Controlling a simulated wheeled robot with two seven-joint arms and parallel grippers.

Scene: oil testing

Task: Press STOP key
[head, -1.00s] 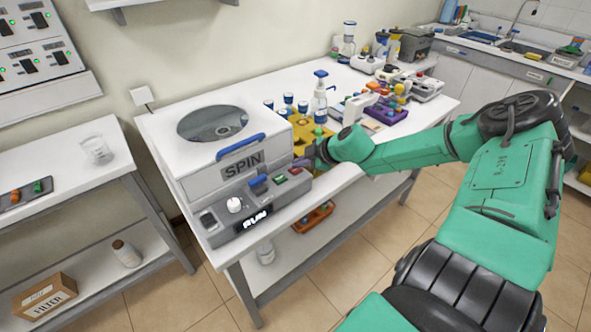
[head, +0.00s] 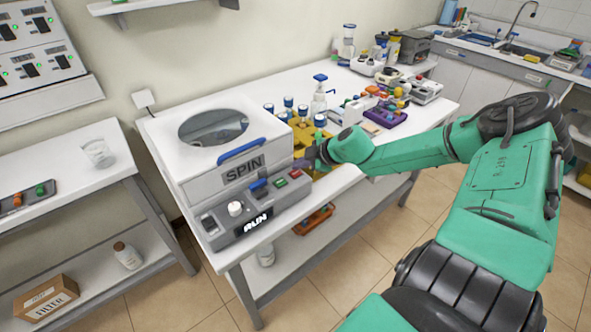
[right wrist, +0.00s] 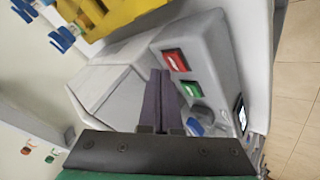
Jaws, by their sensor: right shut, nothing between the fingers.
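The white centrifuge marked SPIN (head: 243,168) stands at the near left end of the bench, its display reading RUN (head: 255,222). Its sloping front panel carries a red key (head: 295,173) and a green key (head: 281,183); their lettering is too small to read. My right gripper (head: 301,164) is beside the panel's right end, close to the red key. In the right wrist view its dark fingers (right wrist: 161,76) are shut together and empty, pointing at the panel. The red key (right wrist: 176,60) is just right of the fingertips, with the green key (right wrist: 191,90) below it. Contact cannot be told.
A yellow rack (head: 303,137) with blue-capped bottles stands right behind my right gripper. A blue handle (head: 241,149) sits on the centrifuge's front.

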